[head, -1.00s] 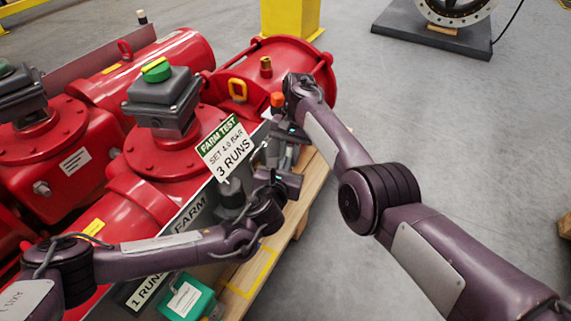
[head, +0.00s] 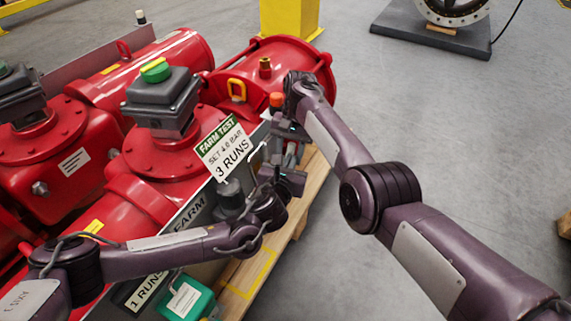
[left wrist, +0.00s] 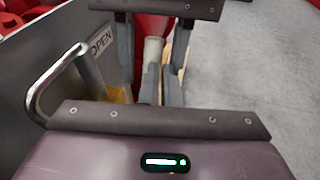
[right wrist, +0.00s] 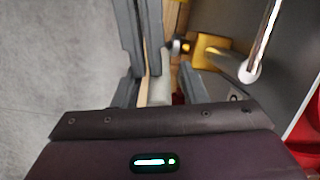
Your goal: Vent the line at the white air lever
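A pale, off-white post, seemingly the air lever (left wrist: 153,55), stands between the facing grippers in the left wrist view. It also shows between the right fingers in the right wrist view (right wrist: 160,88). It is too small and covered to make out in the head view. My right gripper (head: 287,150) comes down from above; its fingers (right wrist: 160,82) are apart on either side of the pale post. My left gripper (head: 283,164) comes up from below. Its fingers (left wrist: 162,70) are close together beside the post; whether they touch it is unclear.
A bent chrome bar (left wrist: 58,75) stands on the grey panel next to the grippers, near an OPEN label (left wrist: 102,40). A yellow block (right wrist: 208,48) is close by. Red actuators (head: 165,155) fill the left, with a FARM TEST card (head: 224,148).

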